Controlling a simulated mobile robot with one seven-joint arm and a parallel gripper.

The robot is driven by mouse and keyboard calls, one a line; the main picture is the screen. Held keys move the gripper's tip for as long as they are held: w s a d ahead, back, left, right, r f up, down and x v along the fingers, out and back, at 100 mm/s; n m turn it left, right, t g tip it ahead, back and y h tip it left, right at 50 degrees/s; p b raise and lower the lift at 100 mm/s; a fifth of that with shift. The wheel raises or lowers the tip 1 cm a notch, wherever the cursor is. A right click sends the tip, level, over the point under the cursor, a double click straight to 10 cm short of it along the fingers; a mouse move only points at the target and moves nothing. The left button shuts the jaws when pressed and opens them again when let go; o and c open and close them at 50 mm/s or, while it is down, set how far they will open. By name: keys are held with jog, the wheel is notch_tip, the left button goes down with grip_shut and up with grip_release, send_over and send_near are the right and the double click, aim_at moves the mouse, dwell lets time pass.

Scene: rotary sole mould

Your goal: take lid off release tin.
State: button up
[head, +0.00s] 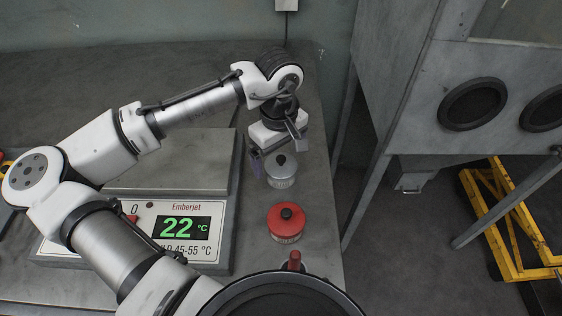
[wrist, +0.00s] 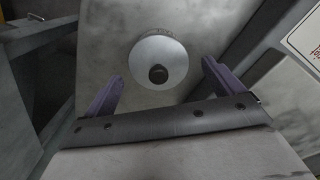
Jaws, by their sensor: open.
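A grey metal tin (head: 281,178) stands on the workbench with its lid on. The lid has a black knob (head: 280,160), which also shows in the wrist view (wrist: 158,74). A red tin (head: 287,228) with a black knob and a pale label stands nearer; the labels are too small to read. My gripper (head: 277,150) is open and empty above the grey tin. In the wrist view the grey lid (wrist: 158,50) lies beyond and between my purple fingers, apart from them. I cannot tell the exact height gap.
A heating plate (head: 165,175) with a display reading 22 °C stands left of the tins. A dark round rim (head: 285,280) and a small red handle (head: 294,260) are at the front. The bench (head: 320,200) ends just right of the tins. A grey cabinet (head: 420,100) stands beyond.

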jog(key=c, duration=1)
jog(key=shift+r, duration=0.1)
jog(key=shift+c, duration=0.2)
